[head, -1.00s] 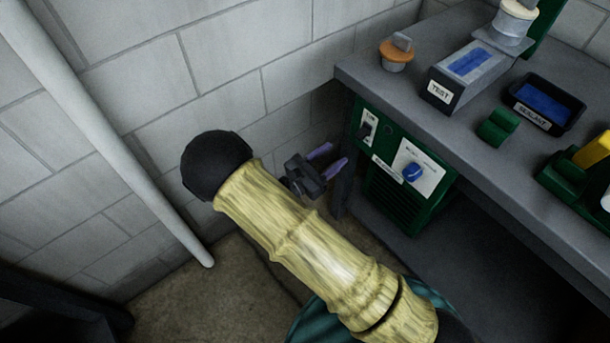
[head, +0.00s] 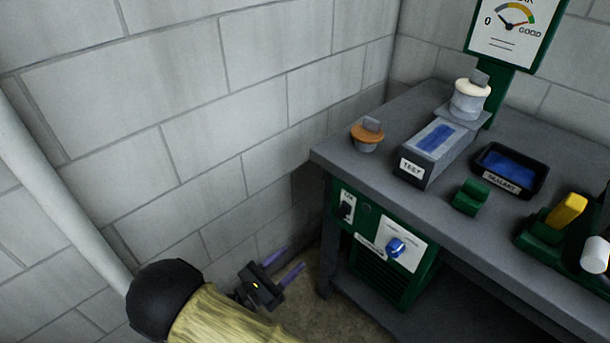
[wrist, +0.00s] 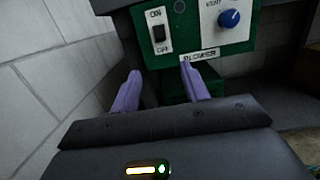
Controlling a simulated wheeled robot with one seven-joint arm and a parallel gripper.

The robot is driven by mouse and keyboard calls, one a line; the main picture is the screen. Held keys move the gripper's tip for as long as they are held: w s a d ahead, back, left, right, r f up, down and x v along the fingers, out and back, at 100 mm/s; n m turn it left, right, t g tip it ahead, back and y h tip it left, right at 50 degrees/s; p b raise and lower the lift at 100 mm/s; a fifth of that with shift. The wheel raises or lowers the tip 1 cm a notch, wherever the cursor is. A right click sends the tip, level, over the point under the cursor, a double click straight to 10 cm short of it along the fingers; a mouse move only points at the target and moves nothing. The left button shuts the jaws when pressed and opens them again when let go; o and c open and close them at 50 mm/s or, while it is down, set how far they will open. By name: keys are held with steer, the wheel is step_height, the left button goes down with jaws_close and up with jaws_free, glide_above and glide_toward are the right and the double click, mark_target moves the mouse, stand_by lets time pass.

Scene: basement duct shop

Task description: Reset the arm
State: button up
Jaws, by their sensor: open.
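My gripper (head: 291,262) is low beside the bench's near left leg, in front of the block wall. Its two purple fingers are apart with nothing between them. In the wrist view my gripper (wrist: 158,85) points at the green blower box (wrist: 205,60), with open space between the fingertips. The blower box (head: 425,270) sits under the bench top. It has an ON/OFF switch (wrist: 158,33) and a blue knob (wrist: 229,18). My yellow arm covers the lower left of the head view.
The grey bench (head: 400,205) carries an orange-rimmed cup (head: 367,140), a TEST block (head: 432,155), a white-topped part (head: 470,98), a black SEALANT tray (head: 540,190), a green block (head: 470,198) and a yellow piece (head: 567,210). A gauge sign (head: 512,30) stands behind. A white pipe (head: 55,190) runs along the wall.

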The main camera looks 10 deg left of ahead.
steer(key=s+d+r+m+g+y, duration=0.3)
steer(key=d+m+g+y, duration=0.1)
steer(key=d+m+g, duration=0.6)
steer(key=s+d+r+m+g+y, duration=0.2)
steer(key=d+m+g+y, duration=0.2)
steer(key=d+m+g, duration=0.5)
steer(key=d+r+m+t+y+p, duration=0.1)
steer(key=d+r+m+t+p, duration=0.1)
steer(key=r+p, duration=0.5)
steer(key=d+r+m+t+y+p, duration=0.1)
steer(key=d+r+m+t+p, duration=0.1)
steer(key=r+p, duration=0.5)
steer(key=d+r+m+t+y+p, duration=0.2)
steer(key=r+m+p, duration=0.3)
steer(key=r, duration=0.8)
steer(key=d+p, duration=0.1)
steer(key=p, duration=0.1)
steer(key=shift+d+r+p, duration=0.15)
steer(key=shift+r+p, duration=0.15)
steer(key=shift+r, duration=0.05)
